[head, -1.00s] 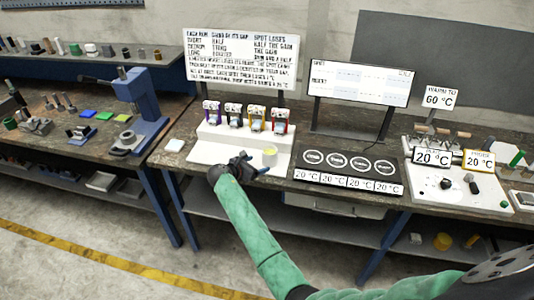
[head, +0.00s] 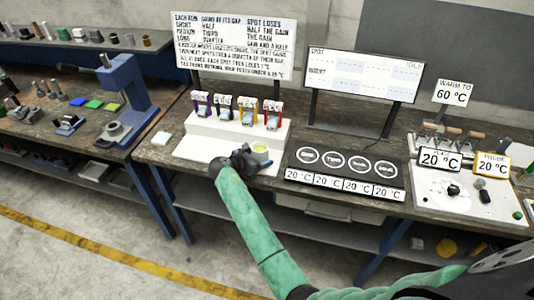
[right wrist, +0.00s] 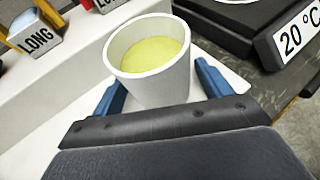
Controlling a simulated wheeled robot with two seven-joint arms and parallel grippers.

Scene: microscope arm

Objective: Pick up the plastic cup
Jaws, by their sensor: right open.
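The plastic cup (right wrist: 155,75) is white, stands upright and has yellow-green content; the right wrist view shows it large. In the head view the cup (head: 261,153) stands on the front ledge of the white stand. My right gripper (head: 245,160) is at the cup's near left side. In the right wrist view its blue fingers (right wrist: 160,88) are open, one on each side of the cup's lower part, with the cup between them. I cannot tell whether either finger touches it. My left gripper is not in view.
The white stand (head: 200,150) carries several coloured microscope-like units behind the cup. A black plate with several ringed spots (head: 345,175) and 20 °C labels lies right of the cup. Sign boards stand behind.

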